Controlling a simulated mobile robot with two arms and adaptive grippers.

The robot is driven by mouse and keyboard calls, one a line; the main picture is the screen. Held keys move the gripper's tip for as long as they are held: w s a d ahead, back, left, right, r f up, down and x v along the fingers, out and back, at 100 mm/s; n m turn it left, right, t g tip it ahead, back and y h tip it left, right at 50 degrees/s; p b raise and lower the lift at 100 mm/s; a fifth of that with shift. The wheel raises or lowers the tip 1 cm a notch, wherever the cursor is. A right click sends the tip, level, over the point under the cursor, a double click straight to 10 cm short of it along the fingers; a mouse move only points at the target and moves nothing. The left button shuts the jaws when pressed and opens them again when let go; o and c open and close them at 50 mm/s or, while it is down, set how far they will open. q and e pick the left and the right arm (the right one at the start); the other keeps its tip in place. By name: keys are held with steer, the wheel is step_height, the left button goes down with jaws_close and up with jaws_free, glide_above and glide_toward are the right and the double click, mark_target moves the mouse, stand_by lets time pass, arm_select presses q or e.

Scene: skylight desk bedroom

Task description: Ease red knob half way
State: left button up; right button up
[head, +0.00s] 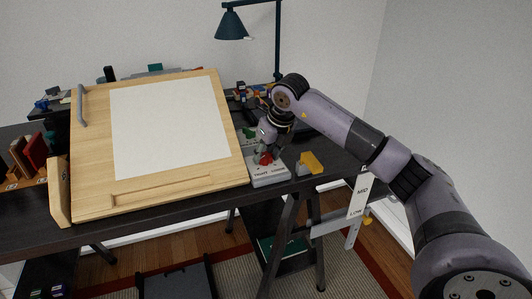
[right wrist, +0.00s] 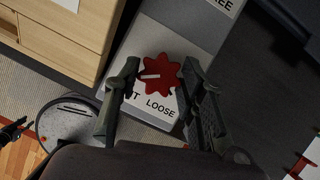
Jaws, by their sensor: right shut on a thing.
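The red knob (head: 266,158) is a lobed, star-shaped knob on a pale block (head: 270,178) at the desk's front edge, right of the drawing board. In the right wrist view the knob (right wrist: 161,77) has a white pointer line at its left side, and the label below reads "LOOSE" with a partly hidden word left of it. My right gripper (right wrist: 160,68) is shut on the knob, one finger at each side. In the head view the gripper (head: 267,150) comes down on it from above. My left gripper is not in view.
The tilted drawing board (head: 240,165) with white paper (head: 165,125) stands just left of the knob. A yellow object (head: 312,162) sits to the right. A MID/LOW scale plate (head: 361,194) hangs below. A dark lamp (head: 236,24) and small items stand behind.

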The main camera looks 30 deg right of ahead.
steer(key=n+y, duration=0.1)
steer(key=n, duration=0.3)
steer(key=shift+w+d+r+y, duration=0.1)
steer(key=shift+d+y, duration=0.05)
steer(key=shift+y, duration=0.25)
steer(key=n+g+y+p, duration=0.1)
steer(key=n, duration=0.2)
steer(key=shift+n, duration=0.4)
steer(key=shift+w+n+g+y+p, duration=0.1)
steer(key=shift+n+g+y+p, duration=0.4)
steer(key=shift+n, duration=1.2)
steer(key=shift+d, duration=0.1)
steer(key=o, duration=1.1)
steer(key=shift+o, duration=0.2)
steer(key=v, duration=1.2)
